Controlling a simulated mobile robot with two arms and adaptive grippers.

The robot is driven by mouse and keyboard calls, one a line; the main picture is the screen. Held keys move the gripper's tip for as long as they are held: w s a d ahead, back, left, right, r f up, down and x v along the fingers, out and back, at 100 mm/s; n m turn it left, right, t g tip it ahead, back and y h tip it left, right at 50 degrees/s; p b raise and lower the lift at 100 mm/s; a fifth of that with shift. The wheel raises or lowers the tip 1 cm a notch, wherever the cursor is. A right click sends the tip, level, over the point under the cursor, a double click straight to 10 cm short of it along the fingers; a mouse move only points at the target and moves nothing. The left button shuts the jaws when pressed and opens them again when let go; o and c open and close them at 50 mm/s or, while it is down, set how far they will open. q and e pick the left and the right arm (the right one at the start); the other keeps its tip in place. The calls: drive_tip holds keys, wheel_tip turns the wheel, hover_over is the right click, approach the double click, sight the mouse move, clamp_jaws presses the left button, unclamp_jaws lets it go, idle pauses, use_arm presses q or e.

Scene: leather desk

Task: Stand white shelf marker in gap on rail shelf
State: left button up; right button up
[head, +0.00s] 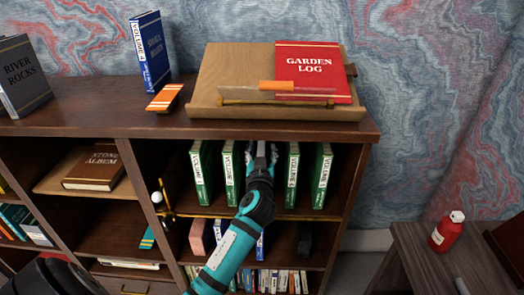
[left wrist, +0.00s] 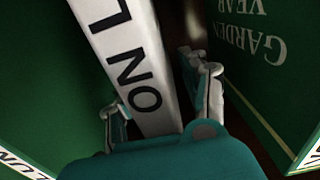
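The white shelf marker (left wrist: 128,55), with black letters, stands between green volumes in the left wrist view. It looks slightly tilted there; its foot is hidden. My left gripper (head: 261,152) reaches into the gap in the green row on the rail shelf (head: 222,211). Its fingers are spread on both sides of the marker. A dark space shows between the right-hand finger and the marker; the other finger is close to or touching its edge. Green volumes stand left (head: 229,172) and right (head: 292,175) of the gap. My right gripper is not in view.
A brass piece with a white ball (head: 157,197) stands at the shelf's left side. Above are a sloped stand (head: 215,75) with a red book (head: 313,72) and a blue volume (head: 151,52). A side table (head: 420,250) holding a red bottle (head: 447,232) is at right.

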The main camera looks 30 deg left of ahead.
use_arm(q)
drive_tip(key=shift+a, duration=0.1)
drive_tip(key=b+v, duration=0.1)
drive_tip(key=v, duration=1.1)
drive_tip(key=shift+w, duration=0.1)
